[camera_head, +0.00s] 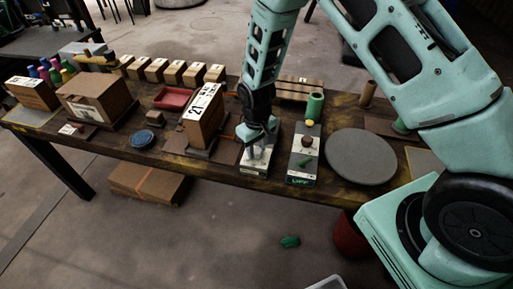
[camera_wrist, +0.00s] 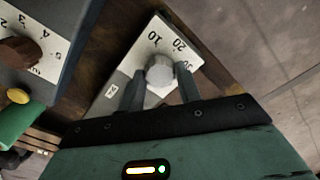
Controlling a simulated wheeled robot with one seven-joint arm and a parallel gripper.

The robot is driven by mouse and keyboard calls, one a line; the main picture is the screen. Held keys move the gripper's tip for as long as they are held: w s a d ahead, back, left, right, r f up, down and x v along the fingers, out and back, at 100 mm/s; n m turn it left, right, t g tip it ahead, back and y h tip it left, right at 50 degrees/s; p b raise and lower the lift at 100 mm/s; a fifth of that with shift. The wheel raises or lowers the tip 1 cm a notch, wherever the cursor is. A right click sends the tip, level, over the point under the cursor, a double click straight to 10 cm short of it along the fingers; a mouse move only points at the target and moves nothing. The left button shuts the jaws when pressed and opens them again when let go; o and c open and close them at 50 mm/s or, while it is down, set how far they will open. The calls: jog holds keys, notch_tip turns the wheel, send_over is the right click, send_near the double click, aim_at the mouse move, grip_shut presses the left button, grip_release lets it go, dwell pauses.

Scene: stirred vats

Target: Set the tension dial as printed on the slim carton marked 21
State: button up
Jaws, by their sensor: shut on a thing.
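The slim carton (camera_head: 203,117) stands upright left of my arm in the head view, with a white label that seems to read 21. Its other printing is too small to read. My gripper (camera_head: 258,153) points down at a pale dial box (camera_head: 252,168) right of the carton. In the wrist view, my gripper (camera_wrist: 160,90) is shut on a round grey dial knob (camera_wrist: 160,69). The knob sits on a white plate (camera_wrist: 152,43) marked 10 and 20, with another number partly hidden by a finger. I cannot tell where the knob points.
A second control box (camera_head: 302,165) labelled LIFT stands just right, with a brown knob and a yellow button. Further right is a grey round plate (camera_head: 360,157). A brown box (camera_head: 97,98), a red tray (camera_head: 173,98) and a blue round thing (camera_head: 142,138) lie left.

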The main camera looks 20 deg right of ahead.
aim_at(256, 150)
jog(key=shift+w+m, duration=0.1)
jog(key=shift+m, duration=0.3)
jog(key=o, duration=1)
jog(key=shift+r, duration=0.15)
notch_tip(256, 150, up, 17)
jog(key=b, duration=0.2)
jog(key=s+a+r+n, duration=0.1)
jog(key=s+a+r, duration=0.1)
jog(key=s, duration=0.7)
jog(key=s+a+r+n, duration=0.2)
jog(key=s, duration=0.7)
jog(key=s+a+r+n, duration=0.2)
jog(key=s+r, duration=0.1)
jog(key=s, duration=0.6)
jog(key=shift+a+y, duration=0.25)
jog(key=shift+y, duration=0.05)
